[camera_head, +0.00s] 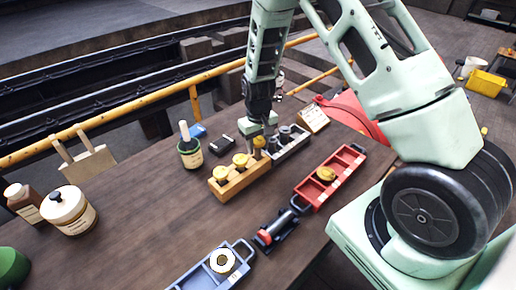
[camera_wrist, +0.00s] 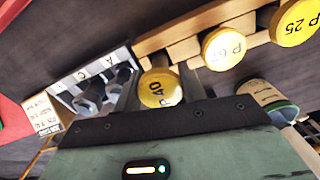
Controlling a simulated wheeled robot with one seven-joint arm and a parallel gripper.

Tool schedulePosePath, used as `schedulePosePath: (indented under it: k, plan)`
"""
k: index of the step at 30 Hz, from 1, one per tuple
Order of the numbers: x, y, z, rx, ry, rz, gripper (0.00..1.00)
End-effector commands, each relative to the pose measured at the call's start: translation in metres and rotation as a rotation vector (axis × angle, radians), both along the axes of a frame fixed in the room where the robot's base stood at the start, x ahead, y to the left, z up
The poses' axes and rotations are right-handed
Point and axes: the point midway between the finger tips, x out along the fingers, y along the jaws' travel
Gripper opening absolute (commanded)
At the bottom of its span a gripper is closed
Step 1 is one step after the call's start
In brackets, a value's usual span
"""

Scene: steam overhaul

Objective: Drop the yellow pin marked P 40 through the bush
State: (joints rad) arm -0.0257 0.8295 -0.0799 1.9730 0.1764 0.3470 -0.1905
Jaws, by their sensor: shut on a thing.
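The yellow pin marked 40 (camera_wrist: 158,88) is between the fingers of my gripper (camera_wrist: 160,95) in the wrist view, with its round head facing the camera. In the head view my gripper (camera_head: 259,133) is over the far end of a wooden rack (camera_head: 240,181), shut on this pin (camera_head: 259,142). I cannot tell whether the pin's lower end is still in the rack. Two other yellow pins stand in the rack, one reading P 25 (camera_wrist: 297,22) and one whose number looks like 63 (camera_wrist: 224,48). A pale ring (camera_head: 222,261), possibly the bush, sits in a blue tray (camera_head: 188,284).
A grey rack with grey pins (camera_head: 291,146) adjoins the wooden rack. A red tray (camera_head: 311,195) holds a yellow round part (camera_head: 326,174). A dark clamp-like device (camera_head: 274,231) lies between the trays.

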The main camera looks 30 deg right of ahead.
Motion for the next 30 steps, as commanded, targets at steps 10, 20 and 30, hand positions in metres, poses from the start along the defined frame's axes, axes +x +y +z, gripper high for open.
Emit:
schedulePosePath:
  k: [10,20,30]
  plan:
    - [0.000,0.000,-0.027,0.000,-0.002,0.001,0.02]
    - [0.000,0.000,-0.032,0.000,0.000,0.001,0.43]
    - [0.000,0.000,-0.030,0.000,0.000,0.001,0.62]
